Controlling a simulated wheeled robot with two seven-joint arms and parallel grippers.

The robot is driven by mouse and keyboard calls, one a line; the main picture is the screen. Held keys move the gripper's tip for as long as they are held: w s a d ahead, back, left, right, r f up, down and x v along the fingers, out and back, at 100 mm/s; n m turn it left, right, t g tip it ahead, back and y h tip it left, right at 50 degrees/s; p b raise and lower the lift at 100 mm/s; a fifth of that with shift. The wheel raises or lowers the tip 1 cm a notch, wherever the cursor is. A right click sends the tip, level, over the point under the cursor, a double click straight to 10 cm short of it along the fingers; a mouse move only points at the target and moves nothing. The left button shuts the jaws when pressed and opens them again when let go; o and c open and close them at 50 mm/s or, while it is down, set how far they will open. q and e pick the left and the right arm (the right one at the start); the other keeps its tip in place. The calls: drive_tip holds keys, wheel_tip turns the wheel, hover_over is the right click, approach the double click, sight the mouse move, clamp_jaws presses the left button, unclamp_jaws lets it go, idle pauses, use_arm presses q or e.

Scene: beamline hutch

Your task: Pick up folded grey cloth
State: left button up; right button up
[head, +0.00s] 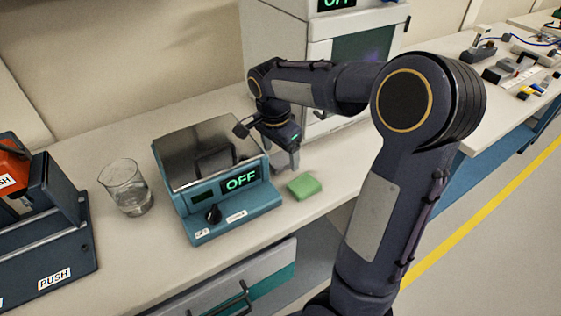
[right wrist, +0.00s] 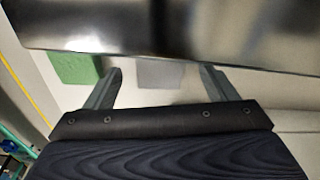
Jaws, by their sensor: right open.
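A flat grey patch, which looks like the folded grey cloth (right wrist: 160,74), lies on the pale bench top in the right wrist view. It shows between the two fingers of my right gripper (right wrist: 161,88), partly cut off by a dark glossy surface above it. My right gripper (head: 284,162) is open and points down beside the teal device in the head view. The fingers do not visibly touch the cloth; the height between them is hard to tell. In the head view I cannot clearly tell the cloth from the grey fingers. My left gripper is not in view.
A green folded cloth or sponge (head: 305,186) lies just right of the gripper. The teal device (head: 229,211) with a glossy lid and "OFF" display stands close on the left. A glass beaker (head: 126,187) stands further left. A white cabinet (head: 318,45) stands behind.

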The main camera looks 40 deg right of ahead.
drive_tip(key=shift+d+f, duration=0.1)
drive_tip(key=shift+f, duration=0.55)
drive_tip(key=c, duration=1.1)
drive_tip(key=shift+o, duration=0.2)
drive_tip(key=shift+r, duration=0.15)
drive_tip(key=shift+r, duration=0.25)
wheel_tip(320, 180, up, 2)
drive_tip(key=shift+r, duration=0.1)
drive_tip(key=s+r, duration=0.4)
drive_tip(key=r, duration=0.1)
drive_tip(key=shift+d+r+p, duration=0.15)
drive_tip(key=shift+p, duration=0.3)
drive_tip(key=s+r, duration=0.1)
drive_tip(key=s, duration=0.2)
drive_tip(key=s+r, duration=0.2)
drive_tip(key=s, duration=0.1)
drive_tip(key=s+r, duration=0.1)
drive_tip(key=s, duration=0.3)
drive_tip(key=shift+d+r, duration=0.25)
drive_tip(key=shift+r, duration=0.15)
